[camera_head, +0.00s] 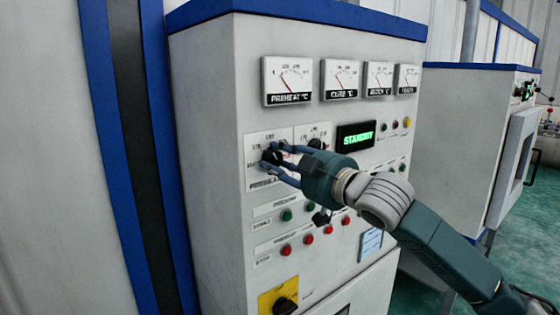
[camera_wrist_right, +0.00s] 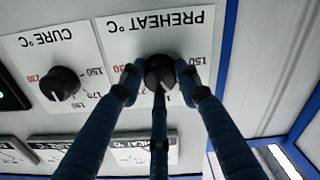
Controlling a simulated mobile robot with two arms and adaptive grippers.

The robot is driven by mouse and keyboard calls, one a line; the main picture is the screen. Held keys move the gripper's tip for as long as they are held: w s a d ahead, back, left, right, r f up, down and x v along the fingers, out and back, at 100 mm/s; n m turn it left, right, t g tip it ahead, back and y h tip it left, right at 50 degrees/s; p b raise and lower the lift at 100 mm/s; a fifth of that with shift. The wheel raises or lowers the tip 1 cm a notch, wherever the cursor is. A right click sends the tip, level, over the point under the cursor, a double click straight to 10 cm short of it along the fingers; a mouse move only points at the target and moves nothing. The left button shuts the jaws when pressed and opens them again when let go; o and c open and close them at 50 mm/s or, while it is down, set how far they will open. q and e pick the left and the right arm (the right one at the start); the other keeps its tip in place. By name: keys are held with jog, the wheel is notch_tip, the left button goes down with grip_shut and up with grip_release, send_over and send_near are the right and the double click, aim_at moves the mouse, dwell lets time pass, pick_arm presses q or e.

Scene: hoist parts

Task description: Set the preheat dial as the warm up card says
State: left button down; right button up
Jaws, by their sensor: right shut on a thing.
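The preheat dial (camera_head: 272,157) is a black round knob on a white plate at the left of the control panel. In the right wrist view the dial (camera_wrist_right: 158,70) appears upside down below its PREHEAT °C label. My right gripper (camera_head: 277,154) is shut on this dial, its blue fingers around the knob. A white pointer mark shows on the knob, but the fingers cover part of the scale, so I cannot tell the exact setting. A light blue card (camera_head: 371,243) is on the lower panel; its text is too small to read. My left gripper is not in view.
The cure dial (camera_wrist_right: 60,83) is beside the preheat dial. Several gauges (camera_head: 288,80) line the top of the panel. A green STANDBY display (camera_head: 356,136) is to the right. Green and red buttons (camera_head: 286,215) and a yellow-plated switch (camera_head: 284,303) are below.

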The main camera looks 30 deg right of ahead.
jog(key=n, duration=0.4)
jog(key=shift+r, duration=0.3)
jog(key=n, duration=0.3)
jog(key=shift+a+n, duration=0.1)
jog(key=shift+n, duration=0.2)
jog(key=n, duration=0.2)
jog(key=n+p, duration=0.1)
jog(key=n, duration=0.1)
jog(key=shift+f+n, duration=0.2)
jog(key=shift+n, duration=0.1)
jog(key=shift+a+f+n, duration=0.1)
jog(key=shift+n, duration=0.5)
jog(key=shift+f, duration=0.2)
jog(key=o, duration=1.1)
jog(key=shift+a, duration=0.1)
jog(key=shift+r, duration=0.1)
